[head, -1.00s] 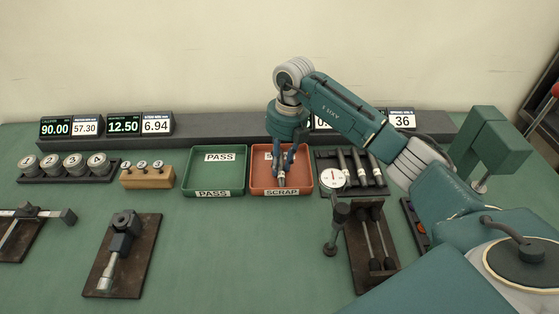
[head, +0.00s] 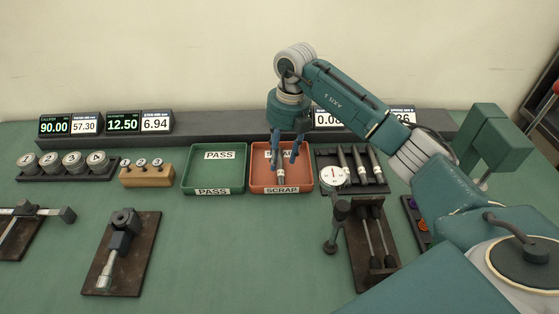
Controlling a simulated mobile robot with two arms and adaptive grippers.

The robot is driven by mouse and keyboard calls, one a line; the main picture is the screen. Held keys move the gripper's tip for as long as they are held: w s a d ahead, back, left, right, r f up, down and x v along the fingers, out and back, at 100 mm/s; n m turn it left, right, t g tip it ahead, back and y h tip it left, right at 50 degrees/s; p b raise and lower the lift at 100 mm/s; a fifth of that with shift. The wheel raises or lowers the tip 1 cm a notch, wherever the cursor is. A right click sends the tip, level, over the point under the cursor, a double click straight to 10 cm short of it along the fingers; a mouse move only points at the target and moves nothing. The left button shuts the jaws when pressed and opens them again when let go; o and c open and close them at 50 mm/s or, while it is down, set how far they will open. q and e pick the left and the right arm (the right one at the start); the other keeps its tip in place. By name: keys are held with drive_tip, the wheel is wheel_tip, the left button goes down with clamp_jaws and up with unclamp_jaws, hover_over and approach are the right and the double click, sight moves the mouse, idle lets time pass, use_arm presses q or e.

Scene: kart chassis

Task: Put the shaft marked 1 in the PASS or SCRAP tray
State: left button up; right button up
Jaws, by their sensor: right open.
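The red SCRAP tray (head: 257,183) stands right of the green PASS tray (head: 214,177). A shaft (head: 281,174) with a light band lies in the SCRAP tray; its mark is too small to read. My right gripper (head: 284,160) is open above the SCRAP tray, its blue fingers apart over the shaft. The PASS tray is empty. Several other shafts (head: 361,166) lie in a dark rack right of the SCRAP tray. My left gripper does not show.
A wooden pin block (head: 147,176), several numbered cylinders (head: 73,160) and a micrometer stand (head: 121,246) are to the left. Digital displays (head: 125,122) line the back. The mat's front middle is clear.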

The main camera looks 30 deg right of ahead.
wheel_tip(320, 180, up, 10)
drive_tip(key=d+b, duration=0.1)
drive_tip(key=shift+s+f, duration=0.15)
drive_tip(key=shift+s, duration=0.1)
